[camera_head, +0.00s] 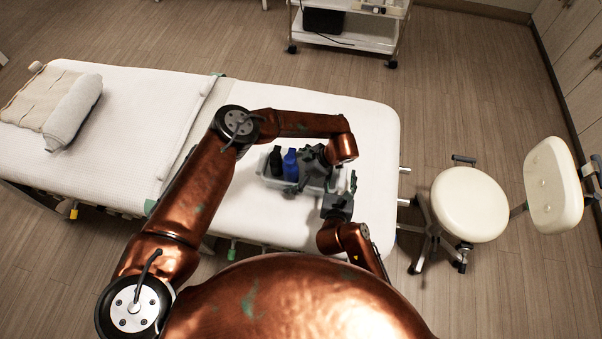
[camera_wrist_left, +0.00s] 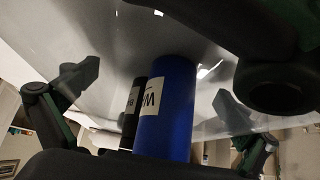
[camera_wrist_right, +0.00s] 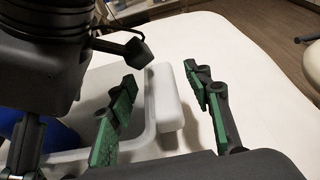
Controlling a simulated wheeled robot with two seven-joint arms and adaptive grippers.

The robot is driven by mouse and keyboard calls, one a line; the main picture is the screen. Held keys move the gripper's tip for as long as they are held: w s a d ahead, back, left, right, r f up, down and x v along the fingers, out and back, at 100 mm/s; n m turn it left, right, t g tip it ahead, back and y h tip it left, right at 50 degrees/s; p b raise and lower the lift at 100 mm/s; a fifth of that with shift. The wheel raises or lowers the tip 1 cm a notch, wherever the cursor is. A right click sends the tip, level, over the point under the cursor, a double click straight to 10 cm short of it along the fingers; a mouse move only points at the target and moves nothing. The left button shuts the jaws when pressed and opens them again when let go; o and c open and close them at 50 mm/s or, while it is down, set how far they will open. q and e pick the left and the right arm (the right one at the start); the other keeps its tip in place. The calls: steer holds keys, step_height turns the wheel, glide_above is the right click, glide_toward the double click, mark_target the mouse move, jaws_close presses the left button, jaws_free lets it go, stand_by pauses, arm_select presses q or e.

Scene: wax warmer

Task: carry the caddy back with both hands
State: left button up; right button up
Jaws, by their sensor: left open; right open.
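The pale caddy (camera_head: 274,183) stands on the white treatment bed, holding a blue bottle (camera_head: 290,165) and a black bottle (camera_head: 276,160). My left gripper (camera_head: 312,158) is open over the caddy's right part and hides some of it. In the left wrist view the blue bottle (camera_wrist_left: 168,105) and black bottle (camera_wrist_left: 131,115) show between its spread fingers. My right gripper (camera_head: 340,190) is open at the caddy's right end. In the right wrist view the caddy's white end piece (camera_wrist_right: 172,95) shows between its spread fingers; I cannot tell whether they touch it.
The bed (camera_head: 255,218) has clear room left of the caddy. A rolled towel (camera_head: 73,108) lies at its far left. A cream stool (camera_head: 468,204) stands right of the bed, and a white trolley (camera_head: 345,35) stands behind it.

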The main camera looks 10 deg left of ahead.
arm_select(q)
steer(key=shift+c, duration=0.4)
arm_select(e)
steer(key=shift+c, duration=0.4)
arm_select(q)
steer(key=c, duration=1.1)
arm_select(e)
jaws_close()
